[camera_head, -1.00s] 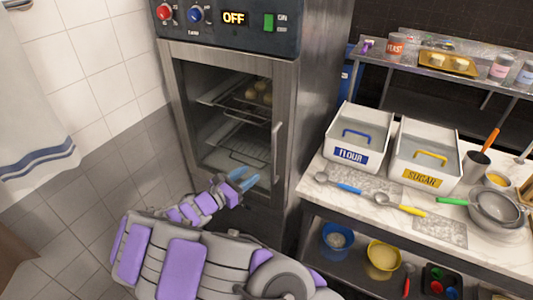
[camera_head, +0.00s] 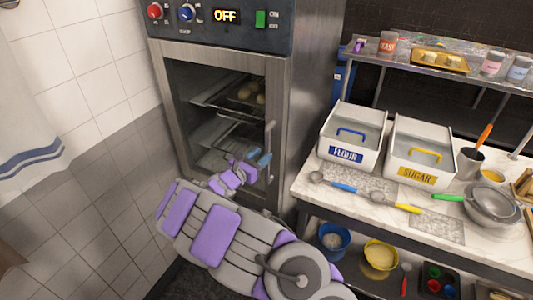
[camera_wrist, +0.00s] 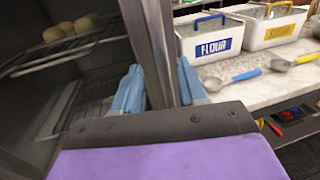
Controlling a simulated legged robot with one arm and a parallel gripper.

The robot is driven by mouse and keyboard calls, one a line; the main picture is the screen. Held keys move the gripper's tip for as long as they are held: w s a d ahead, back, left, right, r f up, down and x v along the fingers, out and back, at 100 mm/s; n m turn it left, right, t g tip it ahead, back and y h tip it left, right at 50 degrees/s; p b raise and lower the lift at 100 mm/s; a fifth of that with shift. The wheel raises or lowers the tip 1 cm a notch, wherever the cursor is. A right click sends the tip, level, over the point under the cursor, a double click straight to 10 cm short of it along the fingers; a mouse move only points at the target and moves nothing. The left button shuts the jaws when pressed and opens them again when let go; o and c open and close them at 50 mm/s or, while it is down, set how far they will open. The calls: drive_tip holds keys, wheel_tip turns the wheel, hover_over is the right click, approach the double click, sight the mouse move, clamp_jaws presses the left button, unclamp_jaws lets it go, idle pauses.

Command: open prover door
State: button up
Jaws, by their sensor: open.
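The prover is a tall steel cabinet with a glass door (camera_head: 215,105), which looks shut. Its vertical metal handle (camera_head: 271,133) runs along the door's right side. My gripper (camera_head: 257,160) is at the handle's lower half. In the wrist view, its two blue fingers (camera_wrist: 160,88) are apart, with an upright metal bar (camera_wrist: 148,45), seemingly the handle, between them. I cannot tell whether either finger touches it. Dough balls (camera_head: 250,95) on a rack show through the glass.
A control panel (camera_head: 222,18) reading OFF tops the prover. To the right, a marble counter (camera_head: 305,190) holds flour (camera_head: 350,150) and sugar (camera_head: 417,172) bins, spoons and a sieve. A tiled wall (camera_head: 90,120) stands close on the left.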

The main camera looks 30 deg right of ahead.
sight(266, 152)
drive_tip(key=shift+x, duration=1.95)
drive_tip(key=shift+s, duration=0.1)
drive_tip(key=shift+c, duration=0.2)
drive_tip(key=shift+a, duration=0.1)
clamp_jaws()
